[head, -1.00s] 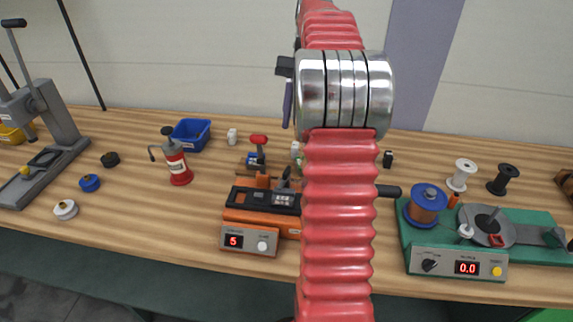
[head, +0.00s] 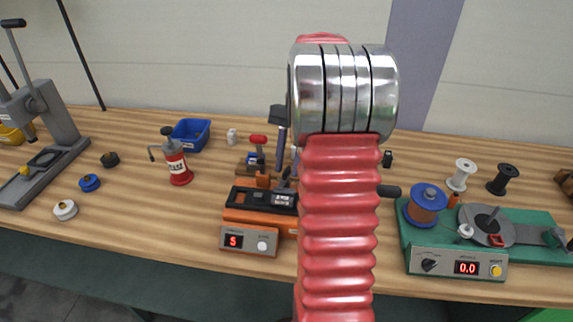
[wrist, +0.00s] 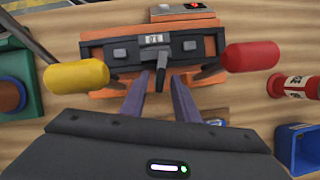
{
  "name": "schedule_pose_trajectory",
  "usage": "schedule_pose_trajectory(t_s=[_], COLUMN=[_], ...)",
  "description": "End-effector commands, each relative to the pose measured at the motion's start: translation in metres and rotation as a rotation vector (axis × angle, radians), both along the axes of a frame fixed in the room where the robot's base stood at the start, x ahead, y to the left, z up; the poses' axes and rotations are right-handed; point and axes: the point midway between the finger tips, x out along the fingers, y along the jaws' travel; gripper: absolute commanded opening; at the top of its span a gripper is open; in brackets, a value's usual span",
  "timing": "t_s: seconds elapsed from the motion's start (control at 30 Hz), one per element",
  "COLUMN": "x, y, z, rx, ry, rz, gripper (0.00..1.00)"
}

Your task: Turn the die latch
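The orange machine (head: 258,213) stands mid-table with a black top and a red digit display (head: 233,241). In the wrist view its black top bar (wrist: 205,46) carries a small white label and a short black lever (wrist: 161,72) at the middle, which I take for the die latch. My gripper (wrist: 158,80) is open, its two purple-grey fingers on either side of the lever. I cannot tell whether either finger touches it. In the head view my arm hides the right part of the machine, and the gripper (head: 287,152) shows only partly beside the arm.
In the wrist view a yellow grip (wrist: 76,74) and a red grip (wrist: 250,56) flank the fingers. A red can (head: 176,163) and blue bin (head: 192,134) stand left of the machine. A green-based winder (head: 535,238) is at right. Bare table lies between can and machine.

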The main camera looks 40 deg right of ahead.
Motion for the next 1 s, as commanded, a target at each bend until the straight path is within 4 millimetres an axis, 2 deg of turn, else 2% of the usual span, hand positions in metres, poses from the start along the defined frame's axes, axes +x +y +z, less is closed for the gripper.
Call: schedule_pose_trajectory(t_s=[0.33,0.73,1.0], x=[-0.0006,-0.0006,-0.0008], y=[0.0016,0.0016,0.0015], z=[-0.0034,-0.0033,-0.0033], rx=[0.0,0.0,0.0], ry=[0.0,0.001,0.002], rz=[0.0,0.0,0.004], gripper=[0.28,0.0,0.0])
